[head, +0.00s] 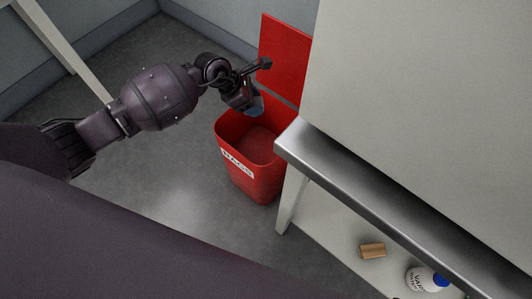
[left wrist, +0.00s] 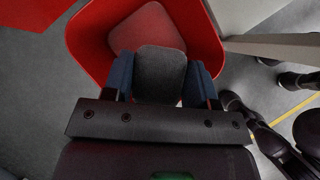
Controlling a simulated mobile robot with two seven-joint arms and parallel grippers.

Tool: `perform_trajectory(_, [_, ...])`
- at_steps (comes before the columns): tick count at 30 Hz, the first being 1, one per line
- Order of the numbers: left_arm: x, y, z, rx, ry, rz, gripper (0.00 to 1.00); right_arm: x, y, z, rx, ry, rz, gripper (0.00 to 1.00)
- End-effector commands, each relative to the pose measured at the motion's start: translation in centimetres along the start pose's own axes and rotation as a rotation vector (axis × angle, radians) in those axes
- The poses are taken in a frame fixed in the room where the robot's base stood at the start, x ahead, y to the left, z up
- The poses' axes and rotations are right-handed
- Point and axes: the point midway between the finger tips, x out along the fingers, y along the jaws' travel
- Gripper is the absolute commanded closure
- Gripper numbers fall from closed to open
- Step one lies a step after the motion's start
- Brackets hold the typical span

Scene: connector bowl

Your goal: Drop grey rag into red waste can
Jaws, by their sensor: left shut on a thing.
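The red waste can (head: 265,185) stands on the floor beside the bench, with a white label reading "RAGS" on its front. Its red lid (head: 284,55) stands up at the back, so the top is open. My left gripper (head: 254,106) is above the can's opening, near its back left rim. In the left wrist view, my left gripper (left wrist: 160,82) is shut on the grey rag (left wrist: 160,72), a dark grey piece between the blue fingers. The red can (left wrist: 205,30) opens below it there. The rag is hard to make out in the head view. My right gripper is in neither view.
A metal-edged bench (head: 400,215) runs along the right of the can, with a pale panel (head: 430,80) above it. A wooden block (head: 372,250) and a white bottle with a blue cap (head: 424,280) are low at right. Grey floor left of the can is clear.

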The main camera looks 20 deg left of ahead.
Motion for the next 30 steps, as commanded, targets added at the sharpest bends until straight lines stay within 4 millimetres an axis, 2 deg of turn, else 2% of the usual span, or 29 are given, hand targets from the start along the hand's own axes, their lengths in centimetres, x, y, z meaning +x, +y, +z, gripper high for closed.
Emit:
perform_trajectory(3, [1.4, -0.3, -1.0, -0.004, 0.004, -0.008, 0.7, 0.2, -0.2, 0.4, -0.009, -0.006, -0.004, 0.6])
perform_trajectory(12, [4.1, -0.4, -2.8, -0.005, 0.005, -0.01, 0.7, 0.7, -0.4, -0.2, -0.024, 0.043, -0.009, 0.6])
perform_trajectory(25, [4.4, -0.1, -2.9, 0.001, 0.001, -0.002, 0.7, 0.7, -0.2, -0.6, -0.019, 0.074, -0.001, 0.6])
perform_trajectory(26, [4.4, -0.1, -2.9, 0.001, 0.001, -0.002, 0.43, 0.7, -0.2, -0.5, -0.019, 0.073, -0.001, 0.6])
perform_trajectory(30, [4.4, -0.1, -2.9, 0.001, 0.002, -0.003, 0.21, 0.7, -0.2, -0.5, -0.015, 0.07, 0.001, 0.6])
